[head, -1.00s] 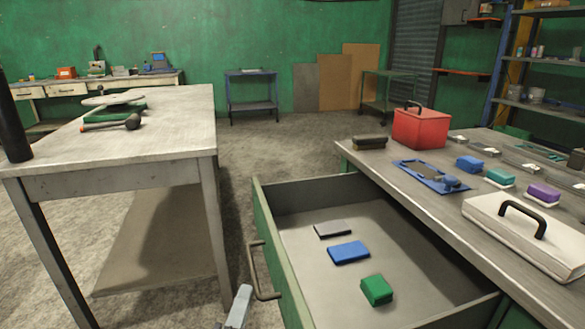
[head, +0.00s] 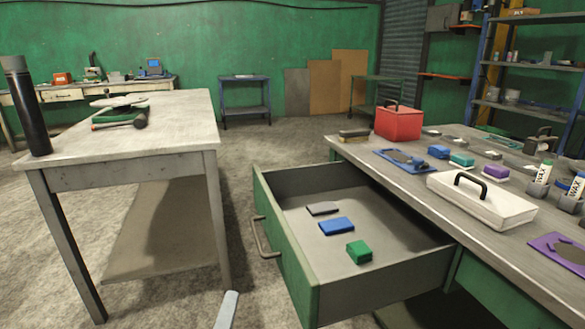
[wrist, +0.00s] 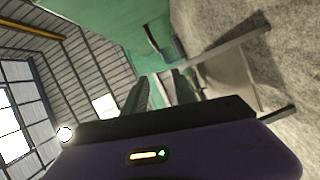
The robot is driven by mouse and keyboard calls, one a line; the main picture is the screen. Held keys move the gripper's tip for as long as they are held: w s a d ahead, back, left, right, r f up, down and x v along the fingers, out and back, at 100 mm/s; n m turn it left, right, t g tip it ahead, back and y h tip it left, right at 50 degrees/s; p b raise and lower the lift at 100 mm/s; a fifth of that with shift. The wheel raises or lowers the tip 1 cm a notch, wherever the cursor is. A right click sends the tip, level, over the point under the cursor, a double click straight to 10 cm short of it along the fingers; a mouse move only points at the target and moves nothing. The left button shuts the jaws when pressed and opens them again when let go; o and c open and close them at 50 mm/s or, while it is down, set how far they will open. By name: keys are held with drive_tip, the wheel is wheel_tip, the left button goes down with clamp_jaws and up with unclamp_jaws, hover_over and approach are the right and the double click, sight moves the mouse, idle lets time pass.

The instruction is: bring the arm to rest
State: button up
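My gripper (wrist: 159,88) shows in the wrist view with its two dark fingers apart and nothing visible between them. In the head view only a pale piece, perhaps part of my arm, shows at the bottom edge, left of the open drawer. The green drawer (head: 287,245) stands pulled out from the workbench (head: 370,165). In it lie a dark grey flat piece (head: 323,209), a blue block (head: 337,226) and a green block (head: 359,251). My gripper is away from all of these, pointing toward a green wall and the floor.
A second table (head: 150,150) stands at left with a black cylinder (head: 30,115) and tools. The workbench carries a red toolbox (head: 398,123), a white case (head: 480,200), coloured blocks and wax tubes. Bare floor lies between the tables and beyond.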

drive_tip(key=s+a+r+y, duration=0.1)
drive_tip(key=s+a+y, duration=0.1)
drive_tip(key=a+y, duration=0.25)
drive_tip(key=s+d+f+m+g+y, duration=0.1)
drive_tip(key=s+d+f+m+y, duration=0.1)
drive_tip(key=s+d+f+y, duration=0.3)
drive_tip(key=s+d+f+m+g+h, duration=0.15)
drive_tip(key=s+d+m+h, duration=0.45)
drive_tip(key=s+d, duration=0.95)
drive_tip(key=s+d+f+m+h, duration=0.25)
drive_tip(key=s+d+m, duration=0.45)
drive_tip(key=s+d, duration=0.85)
wheel_tip(320, 180, up, 24)
drive_tip(key=w+p, duration=0.1)
drive_tip(key=p, duration=2.2)
drive_tip(key=shift+p, duration=0.35)
